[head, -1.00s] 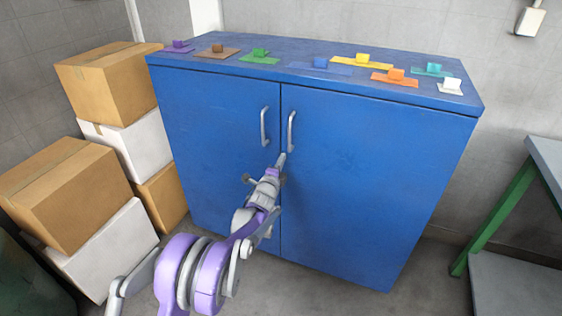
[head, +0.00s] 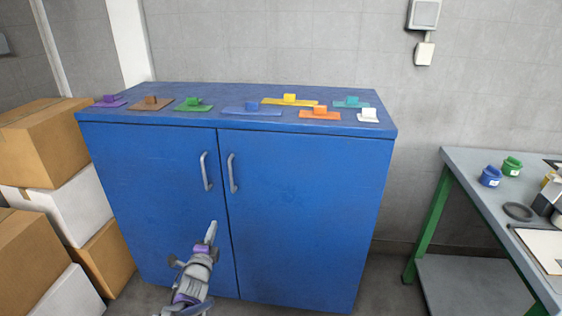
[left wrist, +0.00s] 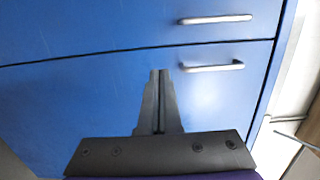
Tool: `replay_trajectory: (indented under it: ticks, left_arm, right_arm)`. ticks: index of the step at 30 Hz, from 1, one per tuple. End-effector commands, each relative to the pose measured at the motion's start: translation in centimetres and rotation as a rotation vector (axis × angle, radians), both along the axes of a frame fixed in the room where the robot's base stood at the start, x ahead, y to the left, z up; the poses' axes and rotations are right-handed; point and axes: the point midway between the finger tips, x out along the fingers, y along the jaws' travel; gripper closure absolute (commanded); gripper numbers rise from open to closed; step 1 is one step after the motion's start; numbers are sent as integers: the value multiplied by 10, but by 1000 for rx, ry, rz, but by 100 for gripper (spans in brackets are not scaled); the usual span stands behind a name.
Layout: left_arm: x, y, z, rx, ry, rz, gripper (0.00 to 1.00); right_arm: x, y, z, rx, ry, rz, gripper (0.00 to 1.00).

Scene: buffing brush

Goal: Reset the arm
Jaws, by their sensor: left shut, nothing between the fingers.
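My left gripper (head: 211,232) is shut and empty in the head view, low in front of the blue cabinet (head: 300,200), below the door handles. Its fingers also show together in the left wrist view (left wrist: 160,95), in front of the cabinet door (left wrist: 80,115). Both doors look shut. The left handle (head: 206,171) and the right handle (head: 232,173) are apart from the gripper. In the left wrist view the two handles lie sideways, an upper one (left wrist: 215,19) and a lower one (left wrist: 212,67). My right gripper is not in view.
Several coloured blocks on flat plates, such as a yellow one (head: 289,100) and an orange one (head: 319,112), sit on the cabinet top. Stacked boxes (head: 45,140) stand at the left. A workbench (head: 480,190) with green legs stands at the right. Floor shows between cabinet and bench.

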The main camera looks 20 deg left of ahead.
Motion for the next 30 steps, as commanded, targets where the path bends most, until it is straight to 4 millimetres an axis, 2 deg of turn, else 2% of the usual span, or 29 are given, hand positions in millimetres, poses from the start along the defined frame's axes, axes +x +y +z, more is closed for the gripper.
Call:
replay_trajectory:
  ticks: [5, 8, 11, 17, 21, 24, 30]
  left_arm:
    - [-9, -10, 6, -88, 33, 19, 100]
    - [-27, -27, 12, -234, 90, 56, 100]
    - [-57, -49, 15, -424, 167, 113, 100]
    - [-138, -99, 3, -797, 335, 258, 100]
    - [-208, -134, -13, -1028, 459, 385, 100]
    - [-255, -156, -27, -1159, 542, 477, 100]
    - [-333, -188, -50, -1337, 672, 641, 100]
  right_arm:
    - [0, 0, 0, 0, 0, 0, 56]
    - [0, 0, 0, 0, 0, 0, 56]
    - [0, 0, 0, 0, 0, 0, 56]
    - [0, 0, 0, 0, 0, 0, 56]
    - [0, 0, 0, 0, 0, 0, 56]
    - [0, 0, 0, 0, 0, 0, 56]
    - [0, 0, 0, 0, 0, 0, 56]
